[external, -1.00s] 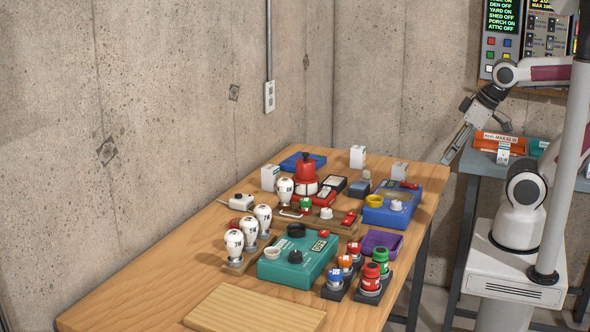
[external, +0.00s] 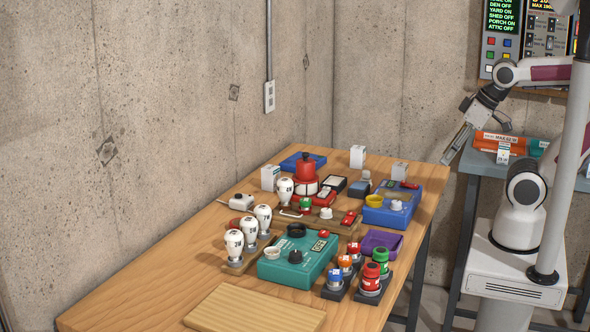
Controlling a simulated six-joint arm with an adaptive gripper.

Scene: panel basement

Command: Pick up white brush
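I cannot make out a thing that is clearly a white brush. A small white piece with a thin dark tip (external: 241,201) lies near the wall side of the wooden table; it is too small to name surely. My gripper (external: 452,154) hangs pointing down and left, past the table's right edge, in front of the bare wall. It is well apart from the things on the table. Its fingers are seen nearly edge-on, so I cannot tell whether they are open, and I see nothing held.
The wooden table (external: 150,290) is crowded: white bulbs (external: 263,219), a teal box (external: 300,262), a blue box (external: 385,212), a red pot-like item (external: 305,168) and coloured knobs (external: 371,279). A wooden board (external: 255,310) lies in front. A grey side table (external: 470,165) holds orange tubes.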

